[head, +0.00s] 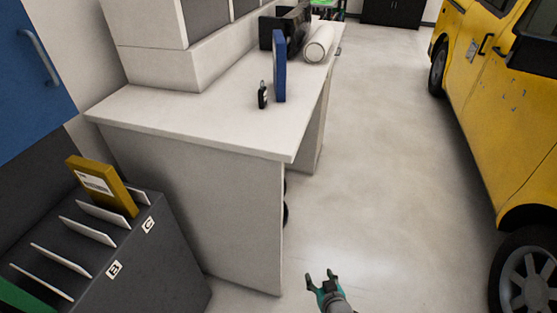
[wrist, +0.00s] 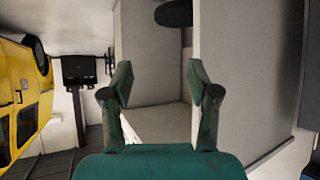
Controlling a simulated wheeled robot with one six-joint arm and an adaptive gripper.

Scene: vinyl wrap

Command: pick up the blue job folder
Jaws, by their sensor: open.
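The blue job folder (head: 280,66) stands upright, thin edge toward me, on the white workbench (head: 200,120) in the head view. It is near the bench's right edge. My gripper (head: 322,281) is at the bottom of the head view, in front of the bench and over the floor, well apart from the folder. Its two green fingers are spread with nothing between them. The open gripper also shows in the wrist view (wrist: 160,78), facing the pale bench panels. The folder does not show in the wrist view.
A small black bottle (head: 262,96) stands just left of the folder. A dark slotted rack (head: 165,255) holds a yellow folder (head: 100,183). A yellow van (head: 510,100) stands right; floor between is clear.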

